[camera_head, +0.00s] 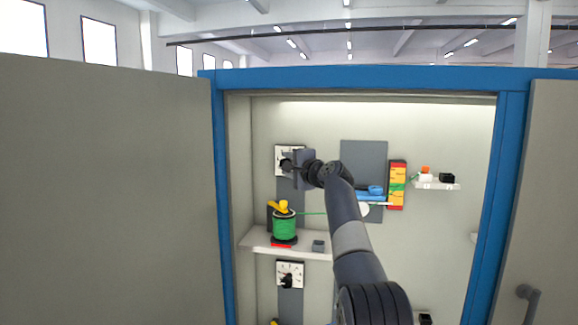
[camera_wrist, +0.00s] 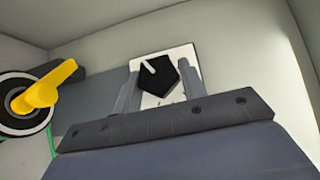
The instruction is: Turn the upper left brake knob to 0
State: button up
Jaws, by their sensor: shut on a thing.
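The upper left brake knob (camera_head: 286,165) is black, on a white dial plate (camera_head: 280,151) at the upper left of the back wall. In the wrist view the knob (camera_wrist: 158,77) is five-sided with a white pointer line, which tilts to the upper left of that picture. My gripper (camera_head: 291,166) reaches the dial from the right. In the wrist view the gripper's fingers (camera_wrist: 160,88) stand on both sides of the knob, shut on it. The figures of the dial plate (camera_wrist: 183,58) are not legible, and the gripper hides part of it.
Below the dial, a green spool (camera_head: 284,226) with a yellow lever (camera_head: 278,206) stands on a shelf (camera_head: 258,241). A second dial (camera_head: 291,267) is lower down. A red and yellow unit (camera_head: 397,185) is to the right. Blue frame posts (camera_head: 219,200) bound the opening.

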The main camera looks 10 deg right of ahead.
jog(key=o, duration=0.9)
jog(key=shift+o, duration=0.2)
jog(key=shift+s+d+f+b, duration=0.2)
jog(key=shift+s+b, duration=0.3)
jog(key=shift+b, duration=0.2)
jog(key=b+v, duration=0.6)
jog(key=v, duration=0.3)
jog(key=shift+s+r+b, duration=0.2)
jog(key=shift+s+b, duration=0.1)
jog(key=shift+s, duration=0.1)
jog(key=shift+w, duration=0.1)
